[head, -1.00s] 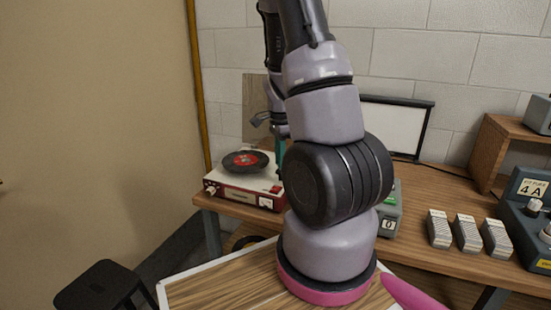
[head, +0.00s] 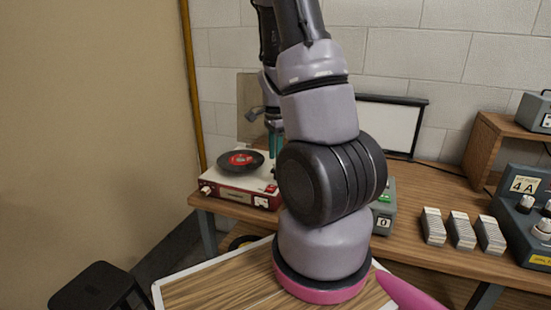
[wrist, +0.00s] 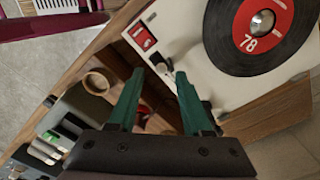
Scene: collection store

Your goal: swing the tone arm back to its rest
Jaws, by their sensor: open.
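The record player (head: 238,200) is a cream-topped, red-fronted box at the left end of the bench. A black record with a red label (head: 240,160) lies on it; the label reads 78 in the wrist view (wrist: 262,22). My gripper (wrist: 158,76) is open, with two green fingers pointing at the deck's edge near a red-and-white panel (wrist: 142,37). A small pale metallic piece (wrist: 162,68) shows between the fingertips; I cannot tell whether it is part of the tone arm. The tone arm is not clearly seen. In the head view my gripper (head: 275,146) is above the player's right side, partly behind my arm.
A grey device with a green display (head: 384,205) stands right of the player, partly behind my arm. Several pale ribbed blocks (head: 461,230) and a control box marked 4 A (head: 521,212) are further right. A brown round cup-like thing (wrist: 96,82) shows in the wrist view.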

